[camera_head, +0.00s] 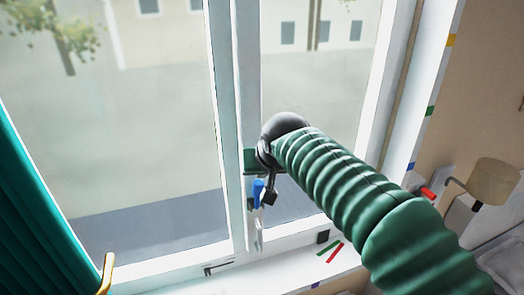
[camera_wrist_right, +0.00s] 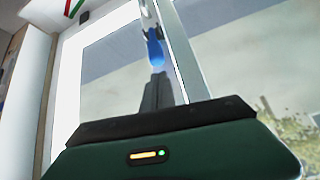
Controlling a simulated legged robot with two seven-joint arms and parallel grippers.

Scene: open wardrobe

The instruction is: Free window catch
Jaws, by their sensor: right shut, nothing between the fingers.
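The window catch is on the white middle upright of the window (camera_head: 228,130). It shows as a blue piece (camera_head: 258,188) with a pale handle-like part (camera_head: 258,235) below it. My right gripper (camera_head: 269,198) is beside the blue piece, its dark fingers shut and empty. In the right wrist view the shut fingers (camera_wrist_right: 157,80) point at the blue piece (camera_wrist_right: 156,48), with the tips very close to it. I cannot tell whether they touch. The gripper's housing hides part of the upright. My left gripper is not in view.
A teal curtain (camera_head: 35,200) hangs at the left, near a yellow curved piece (camera_head: 106,272). Red and green strips (camera_head: 330,250) and a small dark block (camera_head: 323,237) lie on the white sill (camera_head: 285,262). A beige cup-like fixture (camera_head: 484,182) is at the right wall.

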